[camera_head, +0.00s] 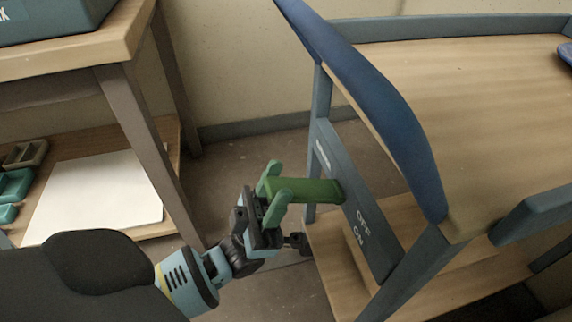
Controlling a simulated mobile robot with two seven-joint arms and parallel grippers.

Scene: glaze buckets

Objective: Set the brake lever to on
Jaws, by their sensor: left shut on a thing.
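The brake lever (312,190) is a green bar at the side of a blue-framed wooden cart. It sticks out to the left from a dark blue-grey panel (345,185). White lettering on the panel, which seems to read OFF with ON below it, sits to the lower right of the lever. My left gripper (278,179) comes in from the lower left and is shut on the lever's outer end, with one green finger on each side. Which setting the lever is at cannot be told. My right gripper is out of view.
The cart (480,90) has a wooden top with a raised blue rim and a lower shelf (330,255). A wooden table (90,50) with a teal case stands at the left, its lower shelf holding a white sheet (95,192). Bare floor lies between them.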

